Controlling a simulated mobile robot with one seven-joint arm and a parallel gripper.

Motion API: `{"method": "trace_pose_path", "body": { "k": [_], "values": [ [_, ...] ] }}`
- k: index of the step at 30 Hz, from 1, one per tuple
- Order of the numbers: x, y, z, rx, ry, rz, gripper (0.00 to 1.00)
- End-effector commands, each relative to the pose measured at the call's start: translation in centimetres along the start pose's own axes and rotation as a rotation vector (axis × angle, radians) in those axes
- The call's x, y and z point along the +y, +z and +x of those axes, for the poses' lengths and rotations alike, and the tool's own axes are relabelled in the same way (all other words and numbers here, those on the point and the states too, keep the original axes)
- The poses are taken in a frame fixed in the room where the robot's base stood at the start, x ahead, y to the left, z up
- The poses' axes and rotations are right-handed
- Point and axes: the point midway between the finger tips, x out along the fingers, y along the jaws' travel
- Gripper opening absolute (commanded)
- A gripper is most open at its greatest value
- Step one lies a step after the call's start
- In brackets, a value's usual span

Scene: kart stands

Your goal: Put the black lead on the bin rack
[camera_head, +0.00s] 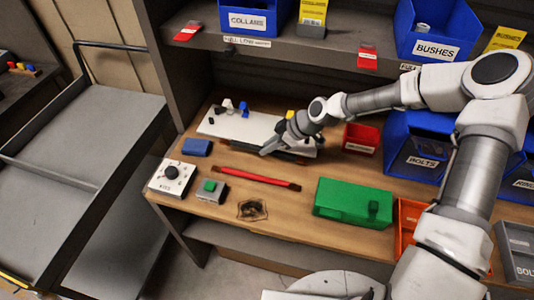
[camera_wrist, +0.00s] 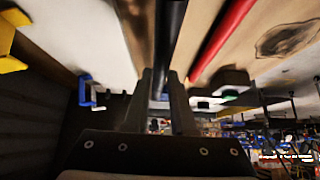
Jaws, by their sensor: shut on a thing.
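The black lead (camera_wrist: 170,45) is a straight dark bar running between my gripper's fingers in the wrist view. My gripper (camera_wrist: 163,82) is shut on it. In the head view my gripper (camera_head: 268,149) is low over the bench, at the front edge of a white board. The lead shows there as a thin dark strip (camera_head: 238,147), partly hidden by the gripper. I cannot tell whether it touches the bench. The bin rack (camera_head: 340,58) stands behind the bench, with blue bins marked COLLARS (camera_head: 250,19), BUSHES (camera_head: 430,35) and BOLTS (camera_head: 412,150).
A red lead (camera_head: 255,178) lies in front of my gripper. The bench also holds a green box (camera_head: 350,203), a white dial box (camera_head: 171,177), a blue block (camera_head: 197,147) and a red bin (camera_head: 361,139). A grey cart (camera_head: 85,135) stands at left.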

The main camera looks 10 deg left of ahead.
Motion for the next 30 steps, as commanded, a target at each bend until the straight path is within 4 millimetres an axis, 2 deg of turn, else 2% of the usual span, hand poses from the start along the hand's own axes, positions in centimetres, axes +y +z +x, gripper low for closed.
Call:
{"method": "trace_pose_path", "body": {
  "k": [5, 13, 23, 24, 28, 30],
  "values": [
    [0.2, -0.1, 0.9, 0.001, 0.0, 0.001, 0.0],
    [0.2, 2.0, 3.5, 0.0, -0.001, 0.001, 0.0],
    [0.2, 2.4, 3.9, 0.0, 0.001, -0.001, 0.0],
    [0.2, 2.4, 3.9, 0.0, 0.0, 0.0, 0.29],
    [0.2, 2.4, 3.8, 0.0, 0.0, 0.0, 0.53],
    [0.2, 2.4, 3.8, 0.0, 0.0, 0.0, 0.54]
  ]
}}
